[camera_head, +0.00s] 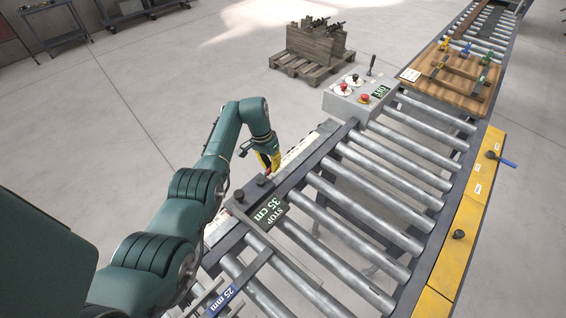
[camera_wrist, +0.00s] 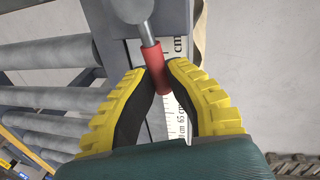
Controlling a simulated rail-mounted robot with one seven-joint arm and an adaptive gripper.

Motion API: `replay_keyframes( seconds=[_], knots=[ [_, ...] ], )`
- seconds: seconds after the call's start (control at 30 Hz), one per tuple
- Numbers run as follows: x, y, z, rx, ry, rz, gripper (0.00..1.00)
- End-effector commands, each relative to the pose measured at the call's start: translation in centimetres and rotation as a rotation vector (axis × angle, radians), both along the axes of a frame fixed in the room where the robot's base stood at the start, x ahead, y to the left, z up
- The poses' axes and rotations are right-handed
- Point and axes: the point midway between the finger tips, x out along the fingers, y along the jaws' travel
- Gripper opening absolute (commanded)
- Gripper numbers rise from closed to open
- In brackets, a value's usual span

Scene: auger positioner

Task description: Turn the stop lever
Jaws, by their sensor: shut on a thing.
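The stop lever has a red handle (camera_wrist: 157,72) on a grey metal stem, seen in the wrist view. My gripper (camera_wrist: 160,62) is shut on this red handle, with its yellow-backed black fingers on either side. In the head view my gripper (camera_head: 268,163) points down at the rail on the left side of the roller conveyor, and the fingers mostly hide the lever. A ruler scale (camera_wrist: 181,115) runs beneath the handle in the wrist view.
The metal rollers (camera_head: 350,210) extend right of the rail. A grey control box (camera_head: 358,96) with red buttons stands beyond my gripper. A wooden board (camera_head: 455,78) with coloured clamps lies farther along. A yellow side strip (camera_head: 462,235) borders the right. Open floor lies to the left.

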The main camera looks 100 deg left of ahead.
Motion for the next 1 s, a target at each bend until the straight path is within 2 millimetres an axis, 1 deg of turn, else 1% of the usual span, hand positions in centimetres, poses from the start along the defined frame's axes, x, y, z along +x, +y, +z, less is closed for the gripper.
replay_keyframes(
  seconds=[0.03, 0.3, 0.87, 0.9, 0.97, 1.0],
  knots=[
    [-0.05, -0.55, -0.50, -0.013, 0.001, -0.025, 0.00],
    [0.07, -1.06, -0.63, -0.013, 0.000, -0.123, 0.00],
    [0.15, -1.22, -0.68, -0.015, 0.000, -0.151, 0.00],
    [0.16, -1.22, -0.68, -0.015, 0.000, -0.151, 0.20],
    [0.15, -1.16, -0.60, -0.013, 0.000, -0.150, 0.31],
    [0.16, -1.10, -0.52, -0.011, 0.000, -0.150, 0.39]
  ],
)
